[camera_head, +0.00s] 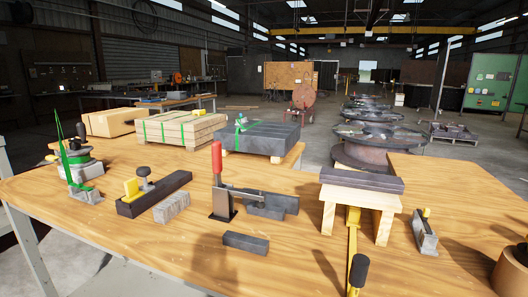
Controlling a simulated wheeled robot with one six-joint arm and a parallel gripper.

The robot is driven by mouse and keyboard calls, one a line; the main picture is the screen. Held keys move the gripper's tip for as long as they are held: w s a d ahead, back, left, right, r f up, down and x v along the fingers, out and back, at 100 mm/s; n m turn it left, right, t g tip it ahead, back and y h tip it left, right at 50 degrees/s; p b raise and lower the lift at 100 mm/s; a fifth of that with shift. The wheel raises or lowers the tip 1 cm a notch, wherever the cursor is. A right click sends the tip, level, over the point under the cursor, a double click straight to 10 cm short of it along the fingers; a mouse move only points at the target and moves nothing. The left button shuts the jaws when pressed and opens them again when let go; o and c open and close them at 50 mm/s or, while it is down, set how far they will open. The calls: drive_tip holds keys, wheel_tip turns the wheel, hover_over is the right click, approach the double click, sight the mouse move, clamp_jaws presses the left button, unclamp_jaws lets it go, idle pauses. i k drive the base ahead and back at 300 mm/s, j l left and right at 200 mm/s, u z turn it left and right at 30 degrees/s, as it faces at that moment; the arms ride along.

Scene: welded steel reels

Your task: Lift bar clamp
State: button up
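The likely bar clamp is a yellow bar with a black handle (353,246), right of centre on the wooden table (280,262). Its near end with the handle points toward me. Its far end reaches up to a small wooden stand (378,199), between the stand's legs, and part of it is hidden there. I cannot tell whether it touches the stand. My gripper does not show in this view.
Dark bars (362,180) lie on the stand. A red-handled clamp (217,165) stands upright to the left, with a dark block (246,242) in front. A small vise-like piece (424,235) and a pot (511,272) are at right. The front middle is mostly clear.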

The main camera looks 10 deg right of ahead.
sight(216, 146)
drive_tip(key=i+j+z, duration=0.2)
drive_tip(key=j, duration=0.2)
drive_tip(key=j+z, duration=0.15)
drive_tip(key=j, duration=0.2)
drive_tip(key=j+z, duration=0.2)
drive_tip(key=j, duration=0.2)
drive_tip(key=i+j, duration=0.05)
